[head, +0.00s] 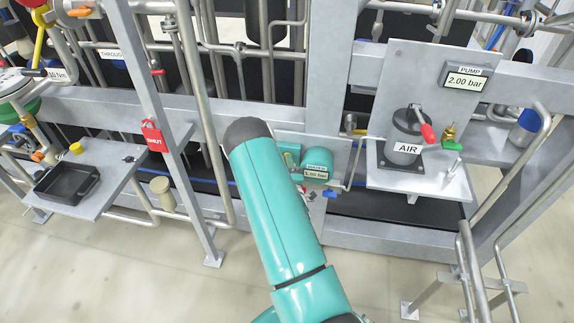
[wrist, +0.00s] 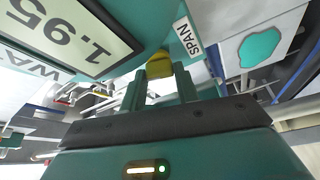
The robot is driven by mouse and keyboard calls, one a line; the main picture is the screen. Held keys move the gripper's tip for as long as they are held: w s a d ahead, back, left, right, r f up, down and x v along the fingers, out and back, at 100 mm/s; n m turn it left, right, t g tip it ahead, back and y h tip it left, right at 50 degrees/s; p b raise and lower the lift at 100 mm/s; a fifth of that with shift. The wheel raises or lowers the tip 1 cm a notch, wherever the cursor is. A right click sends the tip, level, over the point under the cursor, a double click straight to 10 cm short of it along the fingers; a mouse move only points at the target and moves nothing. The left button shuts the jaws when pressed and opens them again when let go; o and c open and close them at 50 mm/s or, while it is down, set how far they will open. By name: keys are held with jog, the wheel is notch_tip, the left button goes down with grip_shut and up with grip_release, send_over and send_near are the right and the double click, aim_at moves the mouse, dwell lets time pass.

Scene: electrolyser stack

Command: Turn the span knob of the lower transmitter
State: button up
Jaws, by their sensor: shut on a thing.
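The lower transmitter is a teal housing; in the wrist view its display (wrist: 75,35) fills the upper left and reads 1.95, tilted. A white SPAN label (wrist: 187,40) is on the housing beside a small yellow knob (wrist: 160,66). My gripper (wrist: 162,78) is shut on this knob, one finger on each side. The knob's far side is hidden by the housing. In the head view, a teal transmitter (head: 318,160) with a small display shows just right of my teal arm. My gripper and the knob are hidden there.
A pump plate with a display (head: 466,80) reading 2.00 bar and a grey AIR hand pump (head: 405,140) stands to the right. A shelf with a black tray (head: 67,184) and a red SHUT tag (head: 153,136) are left. Pipes and frame posts surround the arm.

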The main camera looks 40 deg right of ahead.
jog(key=shift+m+h, duration=0.5)
jog(key=shift+m, duration=0.7)
jog(key=o, duration=1)
jog(key=shift+a+f, duration=0.1)
jog(key=shift+v, duration=6.85)
jog(key=shift+f, duration=0.1)
